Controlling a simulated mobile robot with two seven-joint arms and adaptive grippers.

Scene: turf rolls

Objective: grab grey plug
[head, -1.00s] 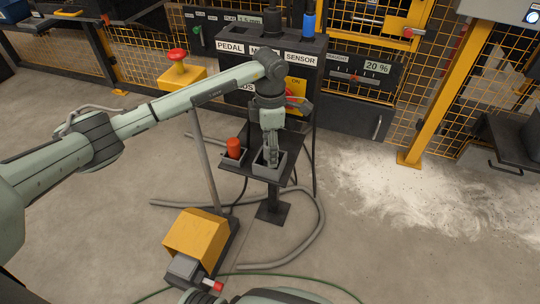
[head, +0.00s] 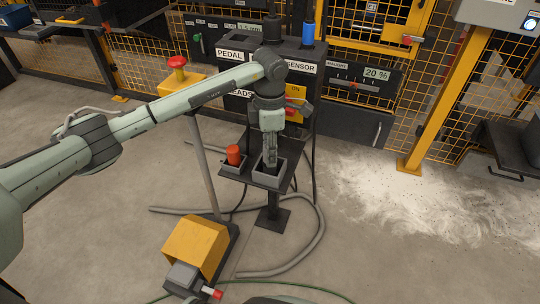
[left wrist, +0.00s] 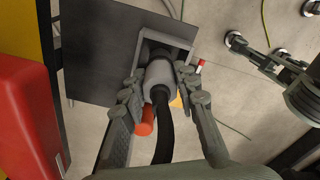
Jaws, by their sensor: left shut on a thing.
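The grey plug (left wrist: 159,77), a short cylinder with a thick black cable, shows between the fingers of my left gripper (left wrist: 157,84) in the left wrist view. The fingers are shut on its sides. In the head view my left gripper (head: 270,160) points down at the square grey holder (head: 258,176) on the small dark stand. The plug is hardly visible there, hidden by the fingers. In the wrist view the plug is at the mouth of the holder (left wrist: 186,46); I cannot tell how deep it sits.
An orange-red plug (head: 233,154) stands in a holder left of the grey one. The labelled dark cabinet (head: 303,90) with a red-handled switch is close behind the gripper. A yellow pedal (head: 197,243) and a grey hose (head: 300,250) lie on the floor in front.

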